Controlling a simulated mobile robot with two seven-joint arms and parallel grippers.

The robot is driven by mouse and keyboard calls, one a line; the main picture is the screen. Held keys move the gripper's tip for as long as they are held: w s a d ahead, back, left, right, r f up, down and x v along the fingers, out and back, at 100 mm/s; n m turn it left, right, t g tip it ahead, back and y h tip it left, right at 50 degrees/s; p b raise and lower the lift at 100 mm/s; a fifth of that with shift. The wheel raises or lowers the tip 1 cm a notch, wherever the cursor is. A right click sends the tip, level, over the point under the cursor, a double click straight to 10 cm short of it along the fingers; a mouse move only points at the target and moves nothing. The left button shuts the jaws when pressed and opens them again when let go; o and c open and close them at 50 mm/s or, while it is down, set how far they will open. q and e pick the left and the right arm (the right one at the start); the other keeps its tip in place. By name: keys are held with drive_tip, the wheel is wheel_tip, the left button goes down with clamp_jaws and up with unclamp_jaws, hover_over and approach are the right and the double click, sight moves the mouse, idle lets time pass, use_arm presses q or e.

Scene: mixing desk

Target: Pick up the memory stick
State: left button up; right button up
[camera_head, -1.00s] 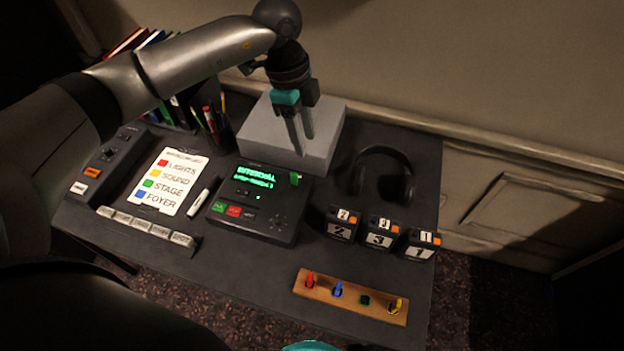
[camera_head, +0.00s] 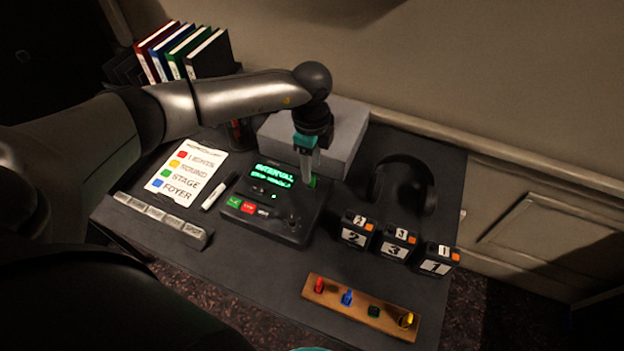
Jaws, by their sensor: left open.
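A small green piece, which looks like the memory stick (camera_head: 313,181), sticks up at the back right corner of the black device with the lit green screen (camera_head: 283,210). My left gripper (camera_head: 308,178) is open and points down over that corner. Its fingertips are at or very near the green piece and partly cover it. I cannot tell whether they touch it.
A grey box (camera_head: 345,135) stands just behind the gripper. Black headphones (camera_head: 428,185) and numbered black blocks (camera_head: 397,243) are to the right. A wooden strip (camera_head: 335,303) with coloured pieces lies in front. A marker (camera_head: 214,194) and label card (camera_head: 208,165) lie left.

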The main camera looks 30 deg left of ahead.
use_arm(q)
wheel_tip(320, 180, down, 4)
drive_tip(key=shift+d+r+b, duration=0.1)
drive_tip(key=shift+b, duration=0.2)
clamp_jaws()
idle(1.3)
